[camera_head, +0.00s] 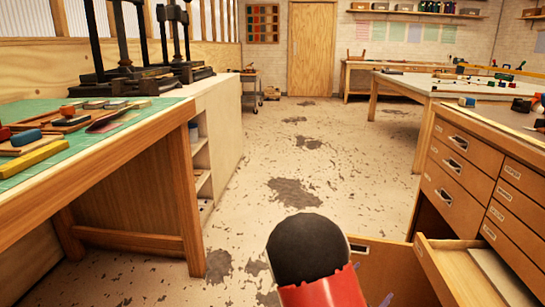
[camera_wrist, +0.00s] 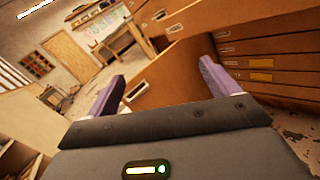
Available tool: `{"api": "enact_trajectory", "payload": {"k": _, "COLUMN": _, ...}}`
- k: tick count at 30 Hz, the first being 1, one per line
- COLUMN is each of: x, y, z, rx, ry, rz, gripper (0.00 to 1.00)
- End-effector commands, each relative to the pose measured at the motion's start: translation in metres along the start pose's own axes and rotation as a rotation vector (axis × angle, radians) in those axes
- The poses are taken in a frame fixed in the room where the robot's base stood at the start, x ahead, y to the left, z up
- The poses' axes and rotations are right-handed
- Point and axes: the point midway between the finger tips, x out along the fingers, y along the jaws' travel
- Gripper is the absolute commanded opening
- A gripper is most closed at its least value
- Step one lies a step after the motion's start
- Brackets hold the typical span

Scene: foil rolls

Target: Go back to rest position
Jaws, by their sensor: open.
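My gripper (camera_wrist: 162,72) is open in the wrist view, with its two purple fingers spread apart and nothing seen between them. In the head view, my red and black arm reaches in from the bottom centre. Bits of purple at the bottom, against an open drawer (camera_head: 400,262), appear to be my fingers; the rest of my gripper is hidden there. The wooden drawer cabinet (camera_head: 455,190) stands at the right, and in the wrist view its wooden fronts (camera_wrist: 255,50) lie beyond my fingers. I cannot make out any foil roll.
A second drawer (camera_head: 470,272) is pulled out at the lower right. A workbench with a green mat (camera_head: 95,132) and tools stands at the left, beside a light shelf unit (camera_head: 222,130) bearing black presses. A white-topped table (camera_head: 450,85) stands behind the cabinet. The aisle floor (camera_head: 310,150) is clear.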

Motion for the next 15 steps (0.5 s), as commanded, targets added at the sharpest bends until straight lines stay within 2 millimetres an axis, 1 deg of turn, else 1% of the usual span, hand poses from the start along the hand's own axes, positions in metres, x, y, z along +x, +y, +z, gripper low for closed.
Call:
{"api": "enact_trajectory", "payload": {"k": 1, "x": 0.003, "y": -0.012, "z": 0.018, "rx": 0.058, "ry": -0.01, "rz": -0.08, "gripper": 0.87}}
{"api": "enact_trajectory", "payload": {"k": 4, "x": 0.002, "y": -0.043, "z": 0.049, "rx": 0.186, "ry": -0.019, "rz": -0.274, "gripper": 0.87}}
{"api": "enact_trajectory", "payload": {"k": 7, "x": -0.009, "y": -0.079, "z": 0.077, "rx": 0.353, "ry": -0.006, "rz": -0.5, "gripper": 0.87}}
{"api": "enact_trajectory", "payload": {"k": 9, "x": -0.024, "y": -0.102, "z": 0.091, "rx": 0.478, "ry": 0.017, "rz": -0.651, "gripper": 0.87}}
{"api": "enact_trajectory", "payload": {"k": 11, "x": -0.038, "y": -0.117, "z": 0.1, "rx": 0.59, "ry": 0.046, "rz": -0.771, "gripper": 0.87}}
{"api": "enact_trajectory", "payload": {"k": 12, "x": -0.049, "y": -0.125, "z": 0.105, "rx": 0.668, "ry": 0.068, "rz": -0.848, "gripper": 0.87}}
{"api": "enact_trajectory", "payload": {"k": 14, "x": -0.067, "y": -0.133, "z": 0.111, "rx": 0.788, "ry": 0.109, "rz": -0.954, "gripper": 0.87}}
{"api": "enact_trajectory", "payload": {"k": 15, "x": -0.079, "y": -0.137, "z": 0.114, "rx": 0.87, "ry": 0.141, "rz": -1.02, "gripper": 0.87}}
